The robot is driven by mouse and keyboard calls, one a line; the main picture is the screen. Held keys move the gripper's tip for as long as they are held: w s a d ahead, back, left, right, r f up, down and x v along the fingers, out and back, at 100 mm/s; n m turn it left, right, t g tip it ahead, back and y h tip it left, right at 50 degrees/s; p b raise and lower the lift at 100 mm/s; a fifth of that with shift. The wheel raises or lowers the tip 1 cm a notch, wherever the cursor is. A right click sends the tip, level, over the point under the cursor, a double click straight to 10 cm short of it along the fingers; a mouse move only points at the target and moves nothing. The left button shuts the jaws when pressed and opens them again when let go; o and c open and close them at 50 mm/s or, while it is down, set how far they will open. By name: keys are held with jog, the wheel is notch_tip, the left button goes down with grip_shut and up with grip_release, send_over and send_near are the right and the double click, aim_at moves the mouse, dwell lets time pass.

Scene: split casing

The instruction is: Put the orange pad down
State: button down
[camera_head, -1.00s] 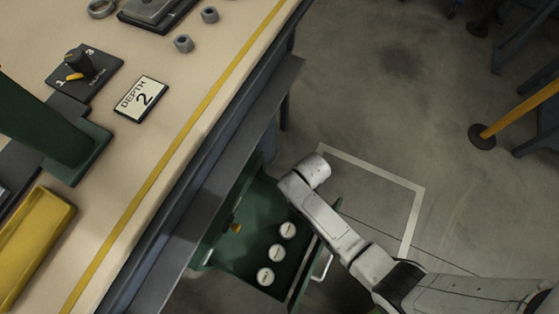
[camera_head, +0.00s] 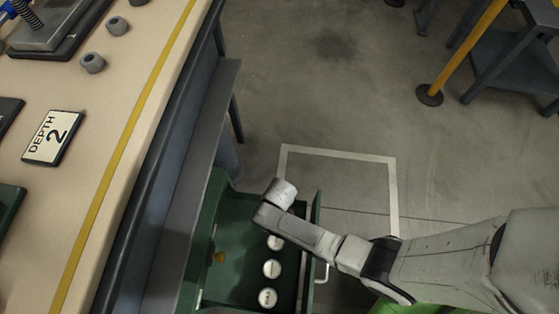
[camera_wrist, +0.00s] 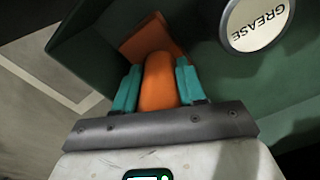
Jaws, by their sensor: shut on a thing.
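The orange pad (camera_wrist: 158,78) shows in the wrist view, with a rounded grip and a flatter part at its far end. My gripper (camera_wrist: 157,82) is shut on the grip, with a teal finger on each side. The pad is inside or just over the green drawer (camera_wrist: 100,45), close to its wall and a corner. I cannot tell whether it touches the drawer floor. In the head view my arm reaches over the open drawer (camera_head: 240,210) and hides the gripper and the pad.
Several round white-topped tins stand in the drawer, one marked GREASE (camera_wrist: 257,22). A small orange-yellow thing (camera_head: 219,257) is at the drawer's left. White tape (camera_head: 340,154) marks clear floor beyond.

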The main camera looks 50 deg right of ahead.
jog(key=shift+r, duration=0.1)
jog(key=c, duration=0.7)
grip_release()
jog(key=shift+o, duration=0.2)
notch_tip(320, 180, up, 12)
jog(key=p, duration=0.6)
jog(key=shift+p, duration=0.3)
jog(key=s+d+r, duration=0.2)
jog(key=s+r, duration=0.1)
jog(key=r, duration=0.4)
jog(key=s+d+r+m, duration=0.1)
jog(key=s+d+r, duration=0.2)
jog(key=r, duration=0.4)
jog(key=s+d+r+m+t, duration=0.1)
jog(key=s+d+r, duration=0.2)
jog(key=r, duration=0.5)
jog(key=shift+s, duration=0.5)
